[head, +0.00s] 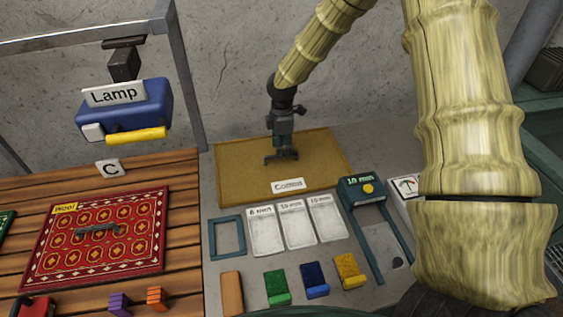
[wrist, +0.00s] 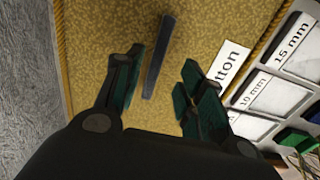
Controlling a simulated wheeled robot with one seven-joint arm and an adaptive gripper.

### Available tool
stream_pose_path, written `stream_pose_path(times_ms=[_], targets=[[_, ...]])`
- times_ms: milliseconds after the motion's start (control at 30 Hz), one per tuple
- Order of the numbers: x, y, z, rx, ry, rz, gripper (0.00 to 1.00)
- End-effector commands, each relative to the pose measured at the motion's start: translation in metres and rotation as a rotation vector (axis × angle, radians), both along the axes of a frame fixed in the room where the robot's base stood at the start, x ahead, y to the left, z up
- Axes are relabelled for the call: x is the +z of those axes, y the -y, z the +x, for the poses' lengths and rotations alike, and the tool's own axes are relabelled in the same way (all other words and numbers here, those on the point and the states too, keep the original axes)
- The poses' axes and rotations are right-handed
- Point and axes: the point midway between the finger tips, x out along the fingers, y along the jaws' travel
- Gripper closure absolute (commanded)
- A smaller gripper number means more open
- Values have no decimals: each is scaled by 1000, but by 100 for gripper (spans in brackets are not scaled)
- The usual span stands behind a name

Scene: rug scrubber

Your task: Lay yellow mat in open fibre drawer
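The yellow mat (head: 235,165) lies flat on the grey bench at the back, with a rope-like edge and a label reading "Cotton" (head: 289,185). It fills most of the wrist view (wrist: 105,30). A dark bar handle (wrist: 158,57) stands out on the mat. My gripper (head: 282,152) is over the mat, pointing down. In the wrist view its fingers (wrist: 158,85) are apart, with the near end of the handle between them and no visible grip on it. I cannot make out an open fibre drawer; green structures (head: 540,150) at the right edge are partly hidden by my arm.
White trays marked in millimetres (head: 295,225), a teal frame (head: 228,237) and a teal gauge (head: 362,190) stand in front of the mat. Coloured blocks (head: 316,280) line the front. A red rug (head: 60,240) lies left, under a blue lamp (head: 140,108).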

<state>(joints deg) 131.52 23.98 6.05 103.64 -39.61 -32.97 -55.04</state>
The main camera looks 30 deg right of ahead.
Motion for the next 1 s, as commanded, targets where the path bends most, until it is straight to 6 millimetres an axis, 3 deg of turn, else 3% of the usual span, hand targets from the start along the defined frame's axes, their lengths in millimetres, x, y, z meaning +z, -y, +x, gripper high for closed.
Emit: stream_pose_path(times_ms=[433,833,1000], targets=[[-39,0,3,0,-1,-1,61],[-46,0,3,0,1,0,61],[-46,0,3,0,1,0,92]])
